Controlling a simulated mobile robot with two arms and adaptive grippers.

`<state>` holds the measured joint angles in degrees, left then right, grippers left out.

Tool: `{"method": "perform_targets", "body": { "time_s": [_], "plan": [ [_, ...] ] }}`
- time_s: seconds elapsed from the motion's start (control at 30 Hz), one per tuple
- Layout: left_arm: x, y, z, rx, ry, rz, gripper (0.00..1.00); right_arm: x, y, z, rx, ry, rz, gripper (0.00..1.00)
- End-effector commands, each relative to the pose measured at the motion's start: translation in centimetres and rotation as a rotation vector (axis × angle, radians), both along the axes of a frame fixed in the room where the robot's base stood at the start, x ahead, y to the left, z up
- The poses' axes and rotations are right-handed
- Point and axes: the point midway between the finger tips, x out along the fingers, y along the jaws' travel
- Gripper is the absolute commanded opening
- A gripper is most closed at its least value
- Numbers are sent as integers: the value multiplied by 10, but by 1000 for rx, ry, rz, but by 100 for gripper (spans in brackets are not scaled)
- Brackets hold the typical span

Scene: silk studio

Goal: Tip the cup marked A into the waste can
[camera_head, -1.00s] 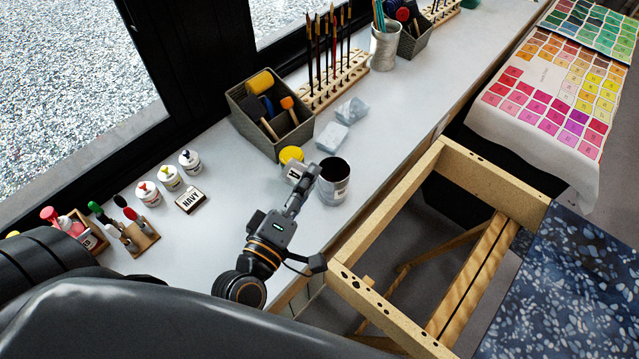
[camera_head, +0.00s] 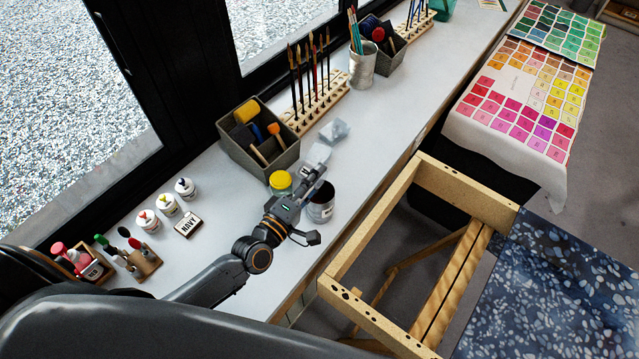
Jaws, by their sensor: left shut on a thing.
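A small white cup with a dark mark (camera_head: 305,171) is at the fingers of my left gripper (camera_head: 316,176), which is shut on it. The fingers partly cover the cup, and the mark is too small to read surely. The cup appears held above the counter, close behind the waste can. The waste can (camera_head: 321,209) is a pale metal tin with a dark open mouth and a label, standing upright near the counter's front edge. My gripper partly hides its left side. My right gripper is not in view.
A yellow-lidded jar (camera_head: 280,182) stands just left of the cup. Small paint pots (camera_head: 166,205) stand left. A wooden frame (camera_head: 372,243) is right of the counter.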

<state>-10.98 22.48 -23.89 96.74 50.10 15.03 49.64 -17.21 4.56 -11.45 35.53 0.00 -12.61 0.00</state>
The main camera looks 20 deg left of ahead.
Motion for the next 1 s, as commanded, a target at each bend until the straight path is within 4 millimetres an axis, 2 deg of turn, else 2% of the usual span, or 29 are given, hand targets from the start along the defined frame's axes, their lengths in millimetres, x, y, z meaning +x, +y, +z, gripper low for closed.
{"method": "perform_targets", "body": {
  "time_s": [0.13,0.23,0.33,0.6,0.8,0.87,0.9,1.0],
  "plan": [
    [2,5,-5,-100,28,0,16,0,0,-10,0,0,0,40],
    [3,8,-8,-243,72,-1,16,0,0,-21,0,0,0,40],
    [5,15,-7,-488,145,-1,16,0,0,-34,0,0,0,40],
    [8,23,11,-1172,351,-1,16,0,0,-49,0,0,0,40],
    [7,21,8,-1561,470,0,16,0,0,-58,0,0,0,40],
    [7,22,10,-1647,495,0,16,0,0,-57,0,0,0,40],
    [7,22,19,-1632,493,-1,16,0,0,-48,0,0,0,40],
    [7,22,24,-1625,492,1,16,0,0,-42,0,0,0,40]
  ]
}}
